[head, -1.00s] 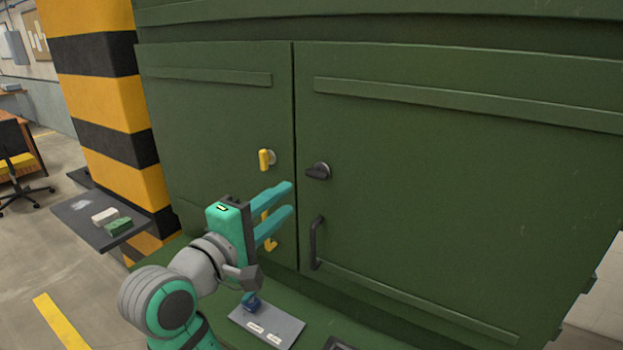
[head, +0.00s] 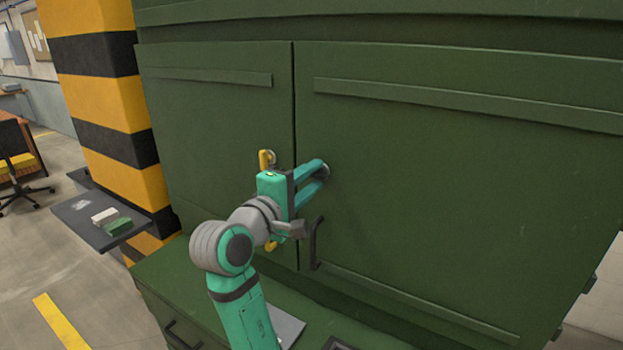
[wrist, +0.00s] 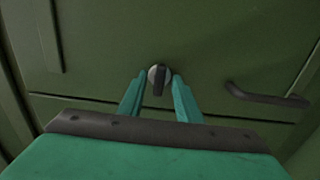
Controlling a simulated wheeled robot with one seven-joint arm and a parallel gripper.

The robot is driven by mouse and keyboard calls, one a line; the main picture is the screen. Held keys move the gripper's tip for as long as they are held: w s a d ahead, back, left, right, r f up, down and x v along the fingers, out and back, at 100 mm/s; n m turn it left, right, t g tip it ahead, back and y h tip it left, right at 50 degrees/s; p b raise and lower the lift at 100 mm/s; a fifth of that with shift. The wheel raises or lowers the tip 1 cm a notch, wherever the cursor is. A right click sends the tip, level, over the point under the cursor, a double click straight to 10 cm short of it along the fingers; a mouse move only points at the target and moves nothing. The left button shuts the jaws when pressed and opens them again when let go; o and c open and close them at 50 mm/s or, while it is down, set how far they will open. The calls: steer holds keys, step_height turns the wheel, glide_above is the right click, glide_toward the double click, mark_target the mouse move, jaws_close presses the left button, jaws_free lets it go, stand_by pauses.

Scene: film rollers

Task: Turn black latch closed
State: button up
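The black latch (wrist: 158,82) is a dark lever on a round grey base, fixed to the right green cabinet door (head: 450,190). In the wrist view it sits between the tips of my gripper (wrist: 158,86), with one finger on each side. The fingers look apart, with small gaps beside the lever; I cannot tell if either touches it. In the head view my gripper (head: 322,172) reaches the door and hides most of the latch.
A yellow latch (head: 265,159) is on the left door, just behind my gripper. A black handle (head: 315,243) is below the black latch; it also shows in the wrist view (wrist: 265,98). A side shelf (head: 85,222) holds small blocks at left.

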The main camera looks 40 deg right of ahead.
steer(key=shift+c, duration=0.7)
jaws_close()
steer(key=shift+m, duration=0.3)
steer(key=m, duration=1.2)
steer(key=shift+m, duration=2.2)
